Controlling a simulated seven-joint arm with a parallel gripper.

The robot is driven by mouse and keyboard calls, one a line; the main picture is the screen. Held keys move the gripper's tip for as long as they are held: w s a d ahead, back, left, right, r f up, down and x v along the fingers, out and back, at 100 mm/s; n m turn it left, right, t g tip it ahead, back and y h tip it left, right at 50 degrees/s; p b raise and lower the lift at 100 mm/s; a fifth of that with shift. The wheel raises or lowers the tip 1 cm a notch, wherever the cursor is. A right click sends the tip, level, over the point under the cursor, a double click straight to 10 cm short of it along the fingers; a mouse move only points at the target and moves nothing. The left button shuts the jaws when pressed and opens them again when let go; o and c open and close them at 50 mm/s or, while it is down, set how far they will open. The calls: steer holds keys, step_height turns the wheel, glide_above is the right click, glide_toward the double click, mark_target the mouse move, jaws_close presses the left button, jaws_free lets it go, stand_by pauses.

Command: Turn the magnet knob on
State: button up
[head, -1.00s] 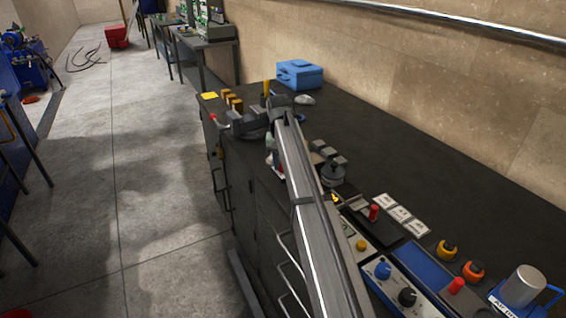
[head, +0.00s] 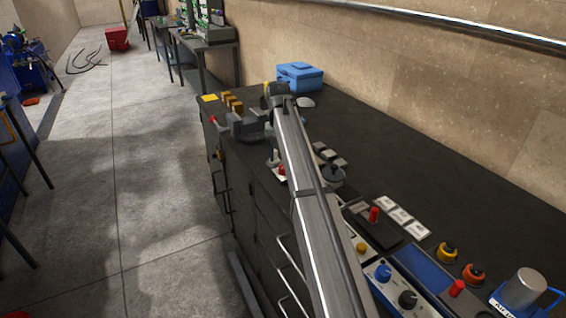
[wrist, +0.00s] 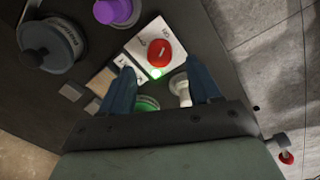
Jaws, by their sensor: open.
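In the wrist view a red round knob (wrist: 159,53) sits on a white plate with short printed lettering. A green light (wrist: 156,73) glows at the plate's near edge. My gripper (wrist: 161,67) is open, its two blue fingers apart, with the red knob just beyond the gap between the tips. Nothing is held, and contact with the knob cannot be told. In the head view a red knob (head: 282,170) on a white plate shows beside my arm. My fingers are mostly hidden there.
The wrist view shows a dark dial (wrist: 50,45), a purple knob (wrist: 112,12), a green round part (wrist: 147,103) and a white post (wrist: 181,90) close by. A blue box (head: 300,75) stands at the bench's far end.

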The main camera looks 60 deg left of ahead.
mark_target(281, 167)
step_height(281, 167, up, 9)
steer(key=shift+s+a+r, duration=0.15)
steer(key=shift+s, duration=0.1)
stand_by(0.3)
steer(key=f+m, duration=0.3)
steer(key=f, duration=0.1)
steer(key=f+m, duration=0.4)
steer(key=f, duration=0.1)
steer(key=w+f+m, duration=0.1)
steer(key=f+m, duration=0.2)
steer(key=f, duration=0.1)
steer(key=shift+d+f+g+y, duration=0.3)
steer(key=shift+d+g+y, duration=0.05)
steer(key=shift+g+y, duration=0.05)
stand_by(0.7)
steer(key=shift+c, duration=0.4)
